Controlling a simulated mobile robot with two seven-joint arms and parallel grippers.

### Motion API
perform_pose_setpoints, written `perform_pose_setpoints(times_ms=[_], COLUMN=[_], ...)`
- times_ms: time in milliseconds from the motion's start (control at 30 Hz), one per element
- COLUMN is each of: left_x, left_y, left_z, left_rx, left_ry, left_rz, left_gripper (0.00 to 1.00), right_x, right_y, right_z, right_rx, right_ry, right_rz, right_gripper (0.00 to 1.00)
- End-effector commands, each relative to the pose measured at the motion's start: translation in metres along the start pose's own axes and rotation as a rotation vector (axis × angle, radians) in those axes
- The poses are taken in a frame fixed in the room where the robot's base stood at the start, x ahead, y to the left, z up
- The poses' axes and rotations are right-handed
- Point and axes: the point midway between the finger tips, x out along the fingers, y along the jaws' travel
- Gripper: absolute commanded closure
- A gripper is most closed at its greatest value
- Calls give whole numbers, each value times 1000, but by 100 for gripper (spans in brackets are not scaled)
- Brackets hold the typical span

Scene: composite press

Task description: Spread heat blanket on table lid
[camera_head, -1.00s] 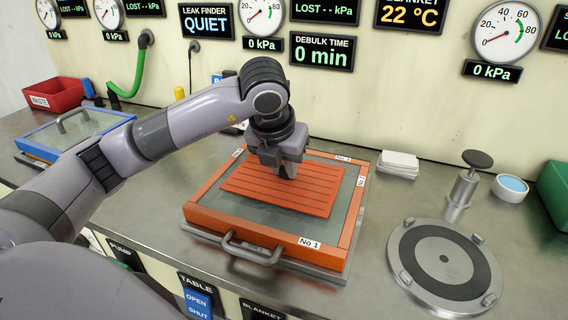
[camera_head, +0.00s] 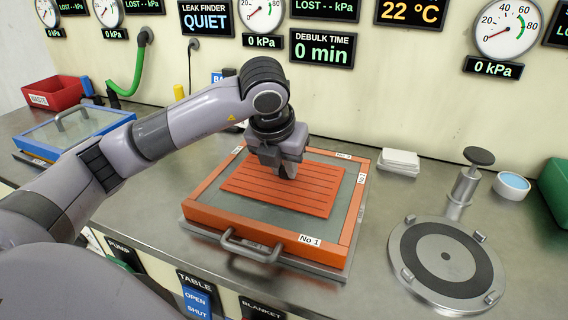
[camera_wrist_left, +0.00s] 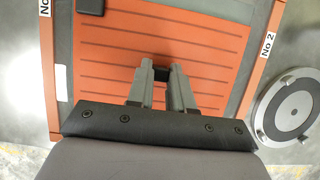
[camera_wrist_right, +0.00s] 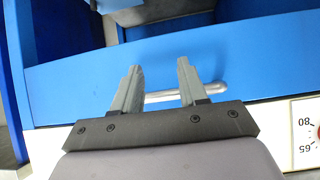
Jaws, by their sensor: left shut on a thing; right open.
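The heat blanket is an orange sheet with dark lines (camera_head: 317,189). It lies flat, slightly askew, over the grey panel of the table lid (camera_head: 235,213), inside its orange frame marked No 1. My left gripper (camera_head: 285,172) is down at the blanket's far middle part in the head view. In the left wrist view the blanket (camera_wrist_left: 110,65) fills the middle, and the left fingers (camera_wrist_left: 162,72) are shut on a small dark tab at the blanket. My right gripper (camera_wrist_right: 158,75) shows only in its wrist view, open and empty in front of a blue surface.
A handle (camera_head: 252,247) juts from the lid's front. A round plate with clamps (camera_head: 446,262) and a metal post (camera_head: 463,188) stand right. White pads (camera_head: 398,163) lie behind. A blue-framed glass lid (camera_head: 78,130) and a red waste bin (camera_head: 54,93) are left.

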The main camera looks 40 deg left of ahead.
Motion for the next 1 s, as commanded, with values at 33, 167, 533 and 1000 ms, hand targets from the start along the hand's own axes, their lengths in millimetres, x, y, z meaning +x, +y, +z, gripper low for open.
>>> perform_pose_setpoints(times_ms=[33,167,533,1000], left_x=[0,0,1,-63], left_y=[0,0,0,-1], left_z=[0,0,0,1], left_rx=[0,0,0,0], left_ry=[-1,-1,1,-4], left_rz=[-1,-1,0,-3], left_gripper=[100,60,50,50], right_x=[0,0,0,-2], right_y=[0,0,0,-5], right_z=[0,0,1,-9], right_rx=[0,0,2,6], right_ry=[0,1,-1,2], right_rz=[0,0,-1,-14], right_gripper=[57,57,57,57])
